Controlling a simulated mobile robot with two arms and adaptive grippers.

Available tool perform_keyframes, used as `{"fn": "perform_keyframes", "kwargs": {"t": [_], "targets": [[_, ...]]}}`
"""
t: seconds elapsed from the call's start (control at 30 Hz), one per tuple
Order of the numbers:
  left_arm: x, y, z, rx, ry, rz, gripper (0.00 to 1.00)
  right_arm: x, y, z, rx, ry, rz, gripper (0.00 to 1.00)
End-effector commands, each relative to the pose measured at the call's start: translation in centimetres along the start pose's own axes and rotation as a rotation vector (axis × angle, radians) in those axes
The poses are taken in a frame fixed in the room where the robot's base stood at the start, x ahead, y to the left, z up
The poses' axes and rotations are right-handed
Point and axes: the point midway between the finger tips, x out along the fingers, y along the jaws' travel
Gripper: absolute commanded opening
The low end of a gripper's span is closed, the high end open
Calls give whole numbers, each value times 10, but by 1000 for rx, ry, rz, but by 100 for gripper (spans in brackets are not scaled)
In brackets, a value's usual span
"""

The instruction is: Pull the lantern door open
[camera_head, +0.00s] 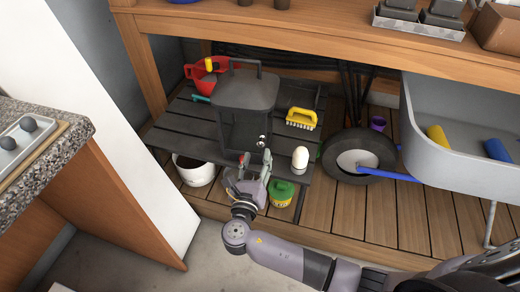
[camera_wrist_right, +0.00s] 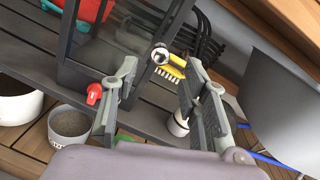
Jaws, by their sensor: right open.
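The dark grey lantern (camera_head: 246,88) stands upright on a dark slatted bench (camera_head: 188,120). Its glazed door (camera_head: 237,130) faces me, with a small shiny knob (camera_head: 262,140) near its right edge. The door looks shut or nearly so, but I cannot be sure. My right gripper (camera_head: 256,158) is open just in front of the lower door, below the knob. In the right wrist view, the knob (camera_wrist_right: 160,55) shows between and just beyond the open fingertips (camera_wrist_right: 161,70), with no clear contact. My left gripper is out of view.
A white bulb-shaped object (camera_head: 300,158) stands right of the gripper, and a yellow brush (camera_head: 301,118) lies behind it. A white bucket (camera_head: 196,170) and a green container (camera_head: 281,193) sit below. A wheelbarrow (camera_head: 448,125) blocks the right; a wooden worktop (camera_head: 330,25) overhangs the back.

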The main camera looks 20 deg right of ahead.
Motion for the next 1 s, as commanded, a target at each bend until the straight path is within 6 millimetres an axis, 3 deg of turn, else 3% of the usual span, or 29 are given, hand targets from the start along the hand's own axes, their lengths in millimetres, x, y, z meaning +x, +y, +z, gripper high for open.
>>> {"fn": "perform_keyframes", "kwargs": {"t": [0.1,0.3,0.67,1.0], "targets": [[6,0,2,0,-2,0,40,24,0,-1,-1,-3,-2,41],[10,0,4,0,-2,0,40,46,0,-1,0,0,-1,41],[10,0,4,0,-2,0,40,52,0,-1,0,2,0,41],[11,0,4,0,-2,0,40,51,0,-1,0,2,0,20]]}}
